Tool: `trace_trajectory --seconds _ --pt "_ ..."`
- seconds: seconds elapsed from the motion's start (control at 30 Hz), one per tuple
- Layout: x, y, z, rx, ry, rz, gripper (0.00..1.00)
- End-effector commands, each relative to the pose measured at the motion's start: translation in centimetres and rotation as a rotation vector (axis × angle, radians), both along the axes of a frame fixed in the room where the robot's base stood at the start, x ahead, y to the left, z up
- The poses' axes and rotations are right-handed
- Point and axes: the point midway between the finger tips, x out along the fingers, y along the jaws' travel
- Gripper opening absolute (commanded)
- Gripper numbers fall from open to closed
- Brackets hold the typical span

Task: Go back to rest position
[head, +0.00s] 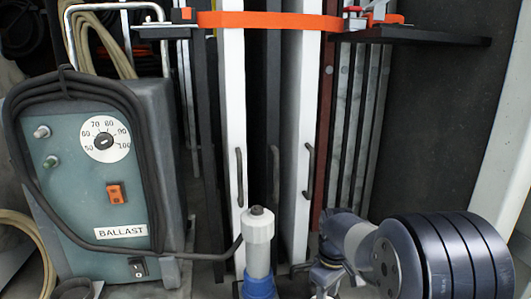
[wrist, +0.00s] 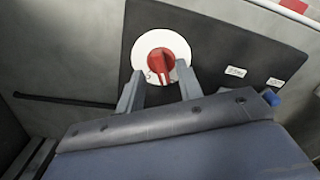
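My gripper (wrist: 159,72) shows in the wrist view with its two grey fingers spread apart and nothing held between them. Past the fingertips is a red rotary knob (wrist: 161,62) on a round white dial (wrist: 146,41), set in a dark panel (wrist: 205,30). The tips overlap the lower edge of the dial in the picture, on either side of the knob; how far they are from it I cannot tell. In the head view my arm fills the lower right, and my gripper cannot be made out there.
A teal ballast box (head: 75,180) with a dial and a looped black cable stands at the left. Upright white and dark panels stand in the middle behind an orange strap (head: 265,20). A white-and-blue plug (head: 258,245) stands at bottom centre. A dark shelf (head: 415,36) juts out upper right.

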Motion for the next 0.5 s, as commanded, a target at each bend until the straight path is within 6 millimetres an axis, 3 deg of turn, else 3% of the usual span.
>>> trace_trajectory --seconds 0.1,0.5 --pt "-0.1 0.0 -2.5 0.0 0.005 -0.001 0.35" --pt "-0.1 0.2 -2.1 0.001 -0.001 -0.329 0.35"
